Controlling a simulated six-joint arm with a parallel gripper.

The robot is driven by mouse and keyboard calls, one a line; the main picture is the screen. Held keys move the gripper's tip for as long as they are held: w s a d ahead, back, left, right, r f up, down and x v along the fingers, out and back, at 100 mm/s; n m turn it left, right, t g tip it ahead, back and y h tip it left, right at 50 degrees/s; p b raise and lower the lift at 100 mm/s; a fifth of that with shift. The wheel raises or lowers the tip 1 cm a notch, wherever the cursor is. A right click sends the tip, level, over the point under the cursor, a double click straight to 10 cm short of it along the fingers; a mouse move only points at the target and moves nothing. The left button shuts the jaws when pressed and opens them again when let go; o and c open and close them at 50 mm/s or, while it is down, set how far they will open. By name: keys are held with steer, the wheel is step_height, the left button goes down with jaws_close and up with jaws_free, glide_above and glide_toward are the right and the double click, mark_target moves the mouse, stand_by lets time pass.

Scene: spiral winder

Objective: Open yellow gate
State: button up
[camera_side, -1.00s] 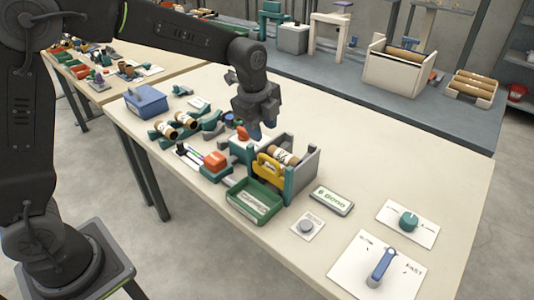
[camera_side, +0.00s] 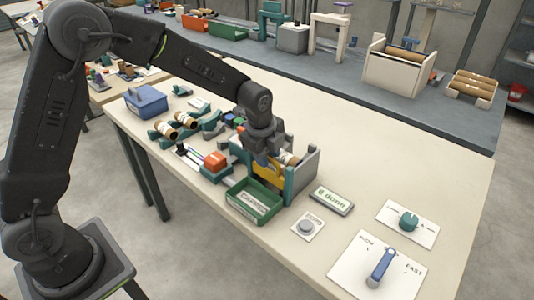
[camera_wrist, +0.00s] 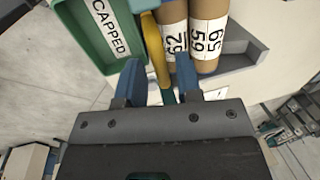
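The yellow gate (camera_side: 273,172) stands upright at the front of the winder, beside a cardboard tube (camera_side: 288,158). In the wrist view the gate (camera_wrist: 153,45) is a narrow yellow bar seen from above. My gripper (camera_wrist: 158,76) has its two blue fingers apart, one on each side of the gate's line, with a gap to each finger. In the side view my gripper (camera_side: 262,158) is low over the winder and hides part of the gate. Contact with the gate cannot be made out.
A green tray (camera_side: 253,203) labelled CAPPED sits just in front of the gate. The winder's grey walls (camera_side: 304,172) stand close behind and right. A sign (camera_side: 331,200), a button (camera_side: 306,227) and a blue lever (camera_side: 382,263) are to the right.

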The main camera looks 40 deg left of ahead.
jaws_close()
step_height(320, 180, up, 5)
steer(key=shift+o, duration=1)
jaws_free()
step_height(320, 180, up, 14)
steer(key=s, duration=0.2)
steer(key=shift+s+f, duration=0.25)
steer(key=shift+s, duration=0.1)
